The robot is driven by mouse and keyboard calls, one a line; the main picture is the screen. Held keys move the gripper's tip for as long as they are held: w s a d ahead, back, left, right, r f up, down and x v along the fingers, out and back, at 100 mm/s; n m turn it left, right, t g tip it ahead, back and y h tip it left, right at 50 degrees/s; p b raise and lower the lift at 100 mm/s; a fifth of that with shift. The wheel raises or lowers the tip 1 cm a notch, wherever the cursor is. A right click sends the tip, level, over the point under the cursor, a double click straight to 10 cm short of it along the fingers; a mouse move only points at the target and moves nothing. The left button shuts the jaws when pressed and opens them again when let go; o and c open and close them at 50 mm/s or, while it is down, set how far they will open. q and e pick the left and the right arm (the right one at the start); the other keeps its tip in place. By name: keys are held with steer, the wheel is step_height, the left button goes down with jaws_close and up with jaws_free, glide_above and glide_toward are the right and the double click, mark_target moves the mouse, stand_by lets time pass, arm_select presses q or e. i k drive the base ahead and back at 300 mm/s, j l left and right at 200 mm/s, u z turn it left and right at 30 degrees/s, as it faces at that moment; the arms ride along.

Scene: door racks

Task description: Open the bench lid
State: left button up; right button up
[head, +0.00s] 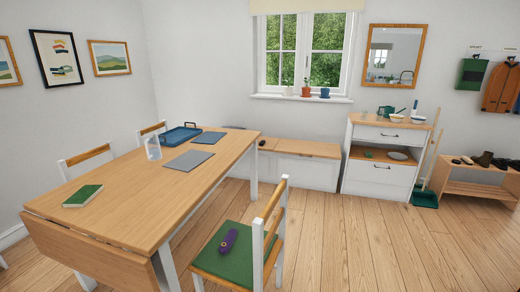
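The storage bench (305,172) stands low against the far wall below the window. It has a white body and wooden lids on top. The right lid (308,148) lies flat and looks closed. A narrow gap separates it from another wooden lid (268,144) to its left, which is partly hidden by the table. The left end of the bench is behind the table. Neither of my grippers shows in the head view.
A wooden table (150,190) fills the left side, with chairs around it; one chair (240,250) with a green seat stands at its right. A white cabinet (380,165) stands right of the bench. The floor (340,240) between them is clear.

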mark_target(307, 150)
steer(key=i+l+z, duration=0.95)
steer(key=i+z, duration=0.35)
steer(key=i, duration=0.2)
steer(key=i+u, duration=0.25)
steer(key=i, duration=0.6)
steer(key=i+l+u, duration=0.25)
steer(key=i, duration=0.55)
steer(key=i+j, duration=0.05)
steer(key=j, duration=0.05)
